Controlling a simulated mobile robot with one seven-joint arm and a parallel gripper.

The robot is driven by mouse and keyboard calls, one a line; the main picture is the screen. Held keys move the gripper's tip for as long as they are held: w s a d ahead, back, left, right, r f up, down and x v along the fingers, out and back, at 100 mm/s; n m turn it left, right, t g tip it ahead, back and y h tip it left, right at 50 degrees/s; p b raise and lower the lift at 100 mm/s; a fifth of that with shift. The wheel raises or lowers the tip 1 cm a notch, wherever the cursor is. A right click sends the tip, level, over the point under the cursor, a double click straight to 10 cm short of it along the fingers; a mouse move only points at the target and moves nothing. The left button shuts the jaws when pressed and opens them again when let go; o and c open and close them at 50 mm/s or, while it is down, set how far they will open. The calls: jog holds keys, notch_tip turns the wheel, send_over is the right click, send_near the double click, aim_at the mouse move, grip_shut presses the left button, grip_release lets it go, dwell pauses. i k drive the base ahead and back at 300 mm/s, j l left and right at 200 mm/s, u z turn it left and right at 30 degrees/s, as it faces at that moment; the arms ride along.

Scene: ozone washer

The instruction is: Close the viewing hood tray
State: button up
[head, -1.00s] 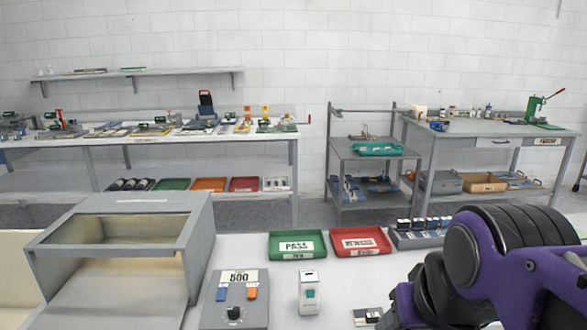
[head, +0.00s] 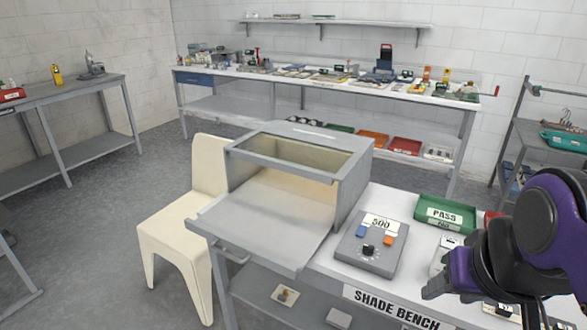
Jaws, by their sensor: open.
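The viewing hood (head: 355,180) is a grey box with a tan-lined, open front and a window in its top. It stands at the left end of the shade bench in the head view. My gripper (head: 437,287) is at the lower right, to the right of the hood and apart from the tray. It appears open and empty, but its fingers are partly hidden by my purple arm.
A control box marked 500 (head: 370,246) and a green PASS tray (head: 445,214) stand between the hood and my arm. A cream chair (head: 175,235) stands left of the hood, close to the tray. Open floor (head: 95,255) lies further left.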

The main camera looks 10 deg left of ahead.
aim_at(263, 220)
jog(key=u, duration=1.25)
